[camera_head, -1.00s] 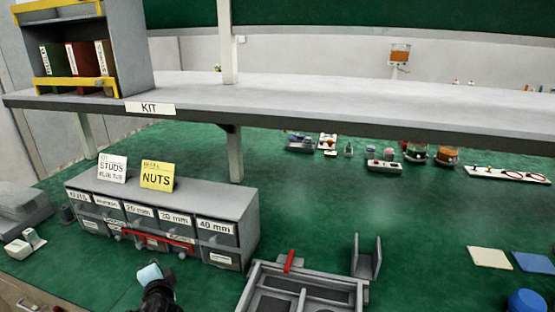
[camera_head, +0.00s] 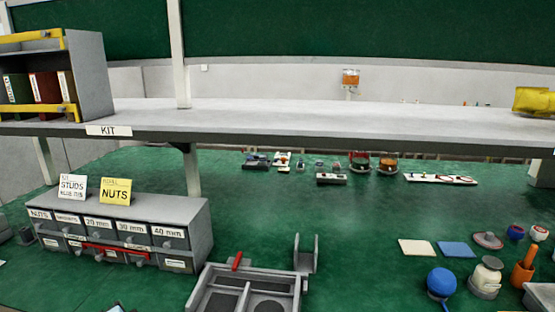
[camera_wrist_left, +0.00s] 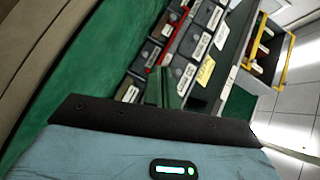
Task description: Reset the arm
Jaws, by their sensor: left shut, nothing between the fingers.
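My left gripper (camera_wrist_left: 166,88) shows in the left wrist view as narrow fingers closed together beyond the pale blue, black-banded body of my arm. Nothing is held between them. It points towards the grey drawer cabinet (camera_wrist_left: 188,75), but I cannot tell the exact gap. In the head view only a small sliver of my left arm shows at the bottom edge, left of centre; its fingers are hidden there. The cabinet (camera_head: 190,212) stands on the green bench at lower left, with size labels, a red bar and STUDS and NUTS cards. My right gripper is not in view.
A grey divided tray (camera_head: 195,295) with a red piece stands at bottom centre. A grey shelf (camera_head: 300,116) marked KIT spans the bench. A blue ball-topped item (camera_head: 441,281), a white container (camera_head: 486,278) and flat pads stand at right. The green bench (camera_head: 350,225) is clear mid-right.

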